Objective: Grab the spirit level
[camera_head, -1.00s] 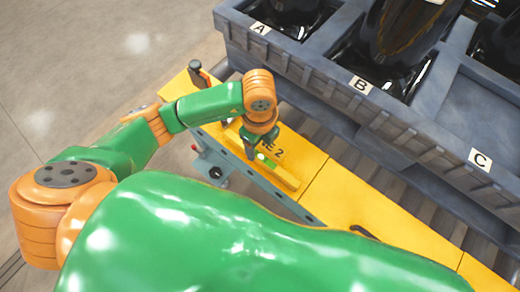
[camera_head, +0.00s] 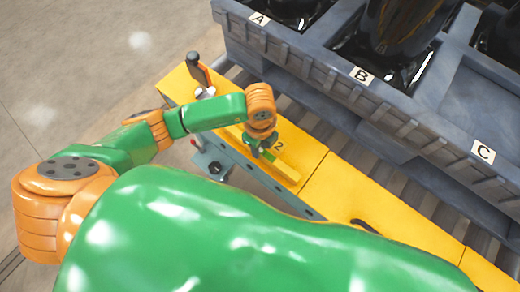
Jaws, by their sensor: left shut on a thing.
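The spirit level, a yellow bar (camera_head: 285,169) with a bright green part near its upper end, is over the yellow bench top (camera_head: 325,193). My left gripper (camera_head: 262,151) points down at the bar's upper end and is shut on it. The fingers and wrist partly hide that end. I cannot tell whether the bar touches the bench. My right gripper is out of view.
A grey crate (camera_head: 325,75) with compartments marked A, B and C holds black glossy parts at upper right. An orange-and-black handled tool (camera_head: 197,68) stands at the bench's far-left end. A grey clamp-like fixture (camera_head: 213,158) sits beside the bench.

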